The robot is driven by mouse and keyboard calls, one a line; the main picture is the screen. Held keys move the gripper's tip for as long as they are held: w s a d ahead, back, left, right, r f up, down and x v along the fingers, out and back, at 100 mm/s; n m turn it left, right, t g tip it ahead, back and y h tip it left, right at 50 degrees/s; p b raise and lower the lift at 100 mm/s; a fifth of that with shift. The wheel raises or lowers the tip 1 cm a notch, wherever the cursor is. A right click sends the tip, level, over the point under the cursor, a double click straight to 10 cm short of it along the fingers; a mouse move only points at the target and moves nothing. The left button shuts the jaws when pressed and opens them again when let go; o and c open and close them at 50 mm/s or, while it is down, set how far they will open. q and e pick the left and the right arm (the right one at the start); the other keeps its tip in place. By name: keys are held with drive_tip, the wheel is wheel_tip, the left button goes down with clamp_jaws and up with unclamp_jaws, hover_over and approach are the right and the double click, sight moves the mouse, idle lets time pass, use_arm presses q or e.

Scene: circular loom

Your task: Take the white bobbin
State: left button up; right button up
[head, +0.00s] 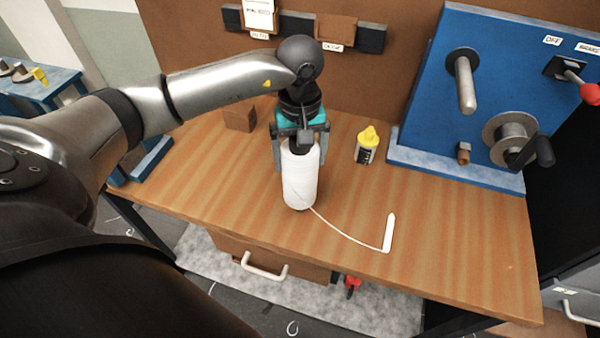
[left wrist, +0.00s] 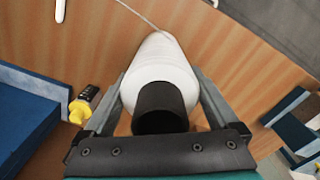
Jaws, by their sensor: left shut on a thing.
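The white bobbin (head: 300,180) stands upright on the wooden table, near its middle. My left gripper (head: 297,150) comes down over it from above and is shut on its upper part, one finger on each side. In the left wrist view the bobbin (left wrist: 160,70) lies between the two fingers, with its dark core end (left wrist: 160,108) toward the camera. A white thread (head: 345,236) runs from the bobbin's foot to a small white upright piece (head: 389,232) on the table. I cannot tell if the bobbin's base touches the table. My right gripper is not in view.
A yellow-capped bottle (head: 367,146) stands right of the bobbin. A blue panel (head: 490,60) with a peg, crank and red-knobbed lever rises at the back right. A brown block (head: 240,118) sits behind left. The table (head: 450,240) is clear at front right.

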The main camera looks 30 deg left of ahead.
use_arm(q)
clamp_jaws()
drive_tip(key=shift+r, duration=0.1)
drive_tip(key=shift+r, duration=0.15)
wheel_tip(320, 180, up, 20)
drive_tip(key=p, duration=0.1)
drive_tip(key=shift+f, duration=0.2)
idle(0.4)
drive_tip(key=o, duration=0.9)
unclamp_jaws()
clamp_jaws()
